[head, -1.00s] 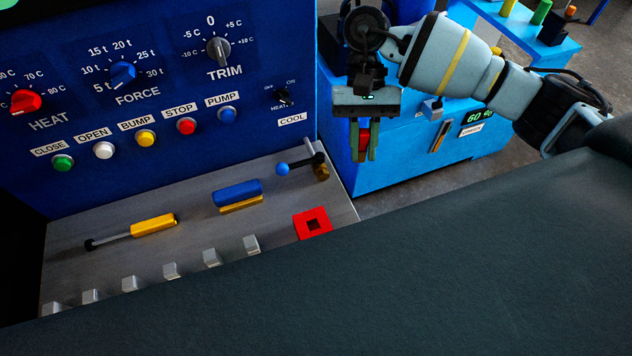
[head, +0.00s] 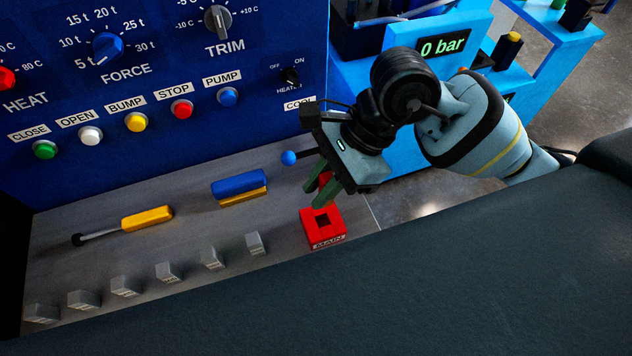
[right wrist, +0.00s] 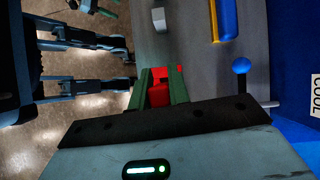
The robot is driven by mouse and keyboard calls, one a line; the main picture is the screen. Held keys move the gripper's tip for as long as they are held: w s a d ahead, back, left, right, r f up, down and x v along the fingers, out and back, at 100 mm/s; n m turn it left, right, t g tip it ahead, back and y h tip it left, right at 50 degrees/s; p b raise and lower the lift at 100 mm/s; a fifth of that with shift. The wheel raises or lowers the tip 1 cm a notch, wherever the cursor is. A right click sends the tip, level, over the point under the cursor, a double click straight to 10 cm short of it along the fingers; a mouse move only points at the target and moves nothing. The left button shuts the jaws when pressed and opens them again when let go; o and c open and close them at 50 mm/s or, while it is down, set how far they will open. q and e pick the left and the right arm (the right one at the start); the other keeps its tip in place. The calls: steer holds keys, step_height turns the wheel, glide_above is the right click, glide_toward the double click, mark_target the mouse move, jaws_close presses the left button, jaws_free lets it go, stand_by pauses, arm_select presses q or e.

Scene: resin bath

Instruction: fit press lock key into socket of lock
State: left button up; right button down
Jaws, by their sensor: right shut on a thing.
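The lock is a red block (head: 336,231) with a dark square socket in its top and a label reading MAIN on its front. It sits at the right end of the grey ledge. My right gripper (head: 324,196) is just above and behind the lock in the head view, tilted, its green fingers shut on the red key (head: 326,179). The fingers partly hide the key, which appears apart from the socket. In the right wrist view the key (right wrist: 158,96) shows between the fingers, with red of the lock (right wrist: 173,72) beyond.
A lever with a blue ball (head: 288,158) stands close left of my right gripper. A blue and yellow handle (head: 239,186), a yellow handle (head: 147,218) and several grey blocks (head: 167,272) lie along the ledge (head: 190,232). The blue panel (head: 255,122) rises behind.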

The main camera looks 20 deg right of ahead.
arm_select(q)
steer(key=shift+w, duration=0.15)
arm_select(e)
steer(key=shift+s+a+r+m+t, duration=0.15)
steer(key=shift+a+r+m+t, duration=0.15)
steer(key=shift+m, duration=0.2)
arm_select(q)
steer(key=shift+d+f, duration=0.1)
arm_select(e)
steer(key=shift+f, duration=0.3)
step_height(320, 180, down, 5)
steer(key=b, duration=0.3)
steer(key=shift+r, duration=0.2)
steer(key=shift+f+b, duration=0.35)
arm_select(q)
steer(key=shift+g, duration=0.3)
steer(key=f, duration=0.1)
steer(key=s+f, duration=0.2)
steer(key=f, duration=0.1)
steer(key=shift+d+f, duration=0.1)
steer(key=shift+s+f, duration=0.2)
steer(key=shift+s, duration=0.1)
stand_by(0.3)
